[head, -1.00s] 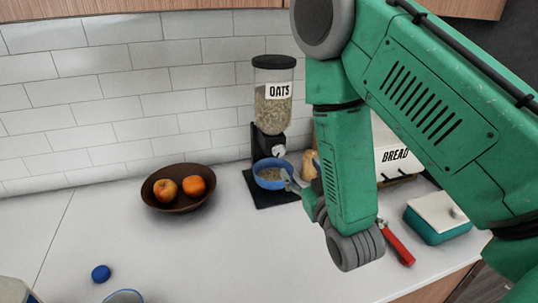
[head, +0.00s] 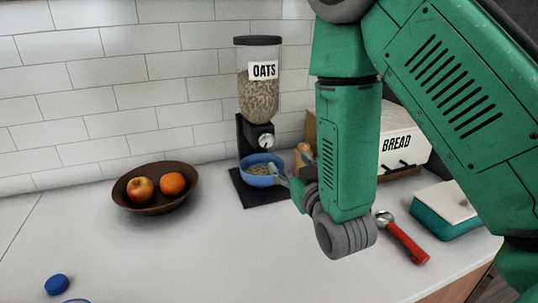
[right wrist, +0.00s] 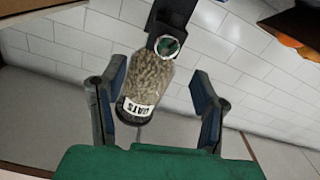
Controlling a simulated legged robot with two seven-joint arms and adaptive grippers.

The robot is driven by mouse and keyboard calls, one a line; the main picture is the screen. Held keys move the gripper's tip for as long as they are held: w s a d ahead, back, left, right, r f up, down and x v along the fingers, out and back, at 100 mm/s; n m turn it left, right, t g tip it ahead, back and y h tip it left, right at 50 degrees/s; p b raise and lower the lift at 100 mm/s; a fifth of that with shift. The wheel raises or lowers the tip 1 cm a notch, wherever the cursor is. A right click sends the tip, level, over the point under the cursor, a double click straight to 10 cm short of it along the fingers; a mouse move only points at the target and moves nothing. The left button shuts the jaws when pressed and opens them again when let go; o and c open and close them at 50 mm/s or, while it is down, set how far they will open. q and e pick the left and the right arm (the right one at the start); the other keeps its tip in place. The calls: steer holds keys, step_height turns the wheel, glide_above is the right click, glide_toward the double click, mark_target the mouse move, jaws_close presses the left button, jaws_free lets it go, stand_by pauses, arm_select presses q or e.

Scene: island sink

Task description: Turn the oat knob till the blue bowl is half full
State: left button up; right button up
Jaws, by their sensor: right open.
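The oat dispenser (head: 259,95) is a clear container labelled OATS on a black stand, filled partway with oats. Its silver knob (head: 266,141) is on the front, below the container; the knob also shows in the right wrist view (right wrist: 167,46), where the dispenser appears upside down. The blue bowl (head: 254,181) sits on the black base under the knob with some oats inside; its right side is partly covered by my gripper. My right gripper (head: 285,178) is open at the bowl's right side; I cannot tell if they touch. In the wrist view its fingers are apart and empty. My left gripper is out of view.
A brown bowl (head: 150,208) with an apple and an orange stands to the left. A bread box (head: 405,145), a red-handled scoop (head: 405,242) and a teal container (head: 440,222) are at the right, near my arm. A blue cap (head: 57,284) lies front left. The mid-left counter is clear.

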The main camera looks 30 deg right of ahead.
mark_target(267, 143)
steer(key=b+x, duration=0.4)
steer(key=x, duration=0.6)
steer(key=shift+w+d, duration=0.1)
steer(key=shift+w, duration=0.1)
steer(key=shift+w+r, duration=0.1)
steer(key=shift+w, duration=0.25)
steer(key=shift+w+a, duration=0.2)
steer(key=shift+a, duration=0.05)
steer(key=shift+w+a+r, duration=0.1)
steer(key=shift+a+r, duration=0.05)
steer(key=shift+a, duration=0.4)
steer(key=shift+w+a+r, duration=0.1)
steer(key=shift+a+r, duration=0.05)
steer(key=shift+a, duration=0.4)
steer(key=shift+s, duration=0.1)
steer(key=c, duration=0.3)
steer(key=shift+s+d, duration=0.1)
steer(key=shift+d, duration=0.2)
steer(key=c, duration=0.7)
steer(key=shift+d+f, duration=0.25)
steer(key=shift+d, duration=0.4)
steer(key=shift+c, duration=0.8)
steer(key=shift+a, duration=0.5)
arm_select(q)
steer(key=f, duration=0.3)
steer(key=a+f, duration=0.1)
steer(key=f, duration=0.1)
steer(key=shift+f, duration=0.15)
arm_select(e)
steer(key=shift+d, duration=0.1)
